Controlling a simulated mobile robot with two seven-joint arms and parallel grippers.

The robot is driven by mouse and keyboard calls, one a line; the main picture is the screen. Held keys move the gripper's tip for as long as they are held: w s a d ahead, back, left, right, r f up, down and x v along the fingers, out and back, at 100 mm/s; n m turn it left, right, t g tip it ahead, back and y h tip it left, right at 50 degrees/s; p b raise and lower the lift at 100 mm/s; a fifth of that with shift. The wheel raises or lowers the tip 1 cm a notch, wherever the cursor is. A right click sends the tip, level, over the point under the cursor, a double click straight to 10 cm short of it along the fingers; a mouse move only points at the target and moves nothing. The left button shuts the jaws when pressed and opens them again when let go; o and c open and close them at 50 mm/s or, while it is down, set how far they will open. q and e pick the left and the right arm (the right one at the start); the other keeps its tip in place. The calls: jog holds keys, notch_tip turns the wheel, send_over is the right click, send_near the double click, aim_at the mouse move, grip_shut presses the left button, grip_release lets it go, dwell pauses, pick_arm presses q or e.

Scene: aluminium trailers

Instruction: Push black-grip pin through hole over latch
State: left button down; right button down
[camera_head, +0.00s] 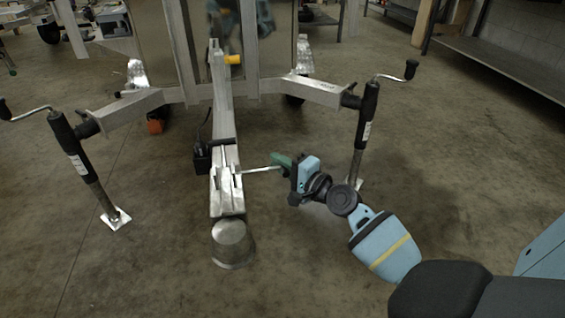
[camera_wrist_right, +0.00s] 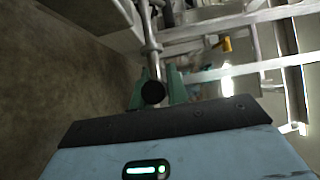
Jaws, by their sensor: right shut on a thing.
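The pin (camera_head: 261,170) is a thin silver rod, level and pointing left from my right gripper in the head view. Its black grip (camera_wrist_right: 153,93) shows as a round black end in the wrist view. My right gripper (camera_head: 280,163) has green fingers, shut on the pin; the fingers also show in the wrist view (camera_wrist_right: 158,90). The pin's far end meets the right side of the metal latch bracket (camera_head: 227,185) on the trailer drawbar. I cannot tell whether the tip is inside the hole. My left gripper is not in view.
The aluminium drawbar (camera_head: 221,105) runs back to the trailer frame. Crank jacks stand at the left (camera_head: 78,155) and right (camera_head: 366,125), the right one close behind my gripper. A metal cylinder (camera_head: 232,243) is at the drawbar's front end. The floor in front is clear.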

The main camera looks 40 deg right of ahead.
aim_at(256, 171)
jog(key=shift+w+a+p, duration=0.35)
jog(key=shift+w+a, duration=0.3)
jog(key=shift+a, duration=0.45)
jog(key=shift+w+a+p, duration=0.3)
jog(key=shift+w+a, duration=0.4)
jog(key=shift+a, duration=0.35)
jog(key=shift+w+a+p, duration=0.35)
jog(key=shift+w+a, duration=0.3)
jog(key=shift+a, duration=0.45)
jog(key=c, duration=1.3)
grip_release()
jog(key=shift+s, duration=0.1)
jog(key=s, duration=0.2)
jog(key=s+p, duration=0.1)
jog(key=s, duration=0.3)
jog(key=shift+s+d, duration=0.15)
jog(key=shift+d, duration=0.15)
jog(key=shift+s, duration=0.65)
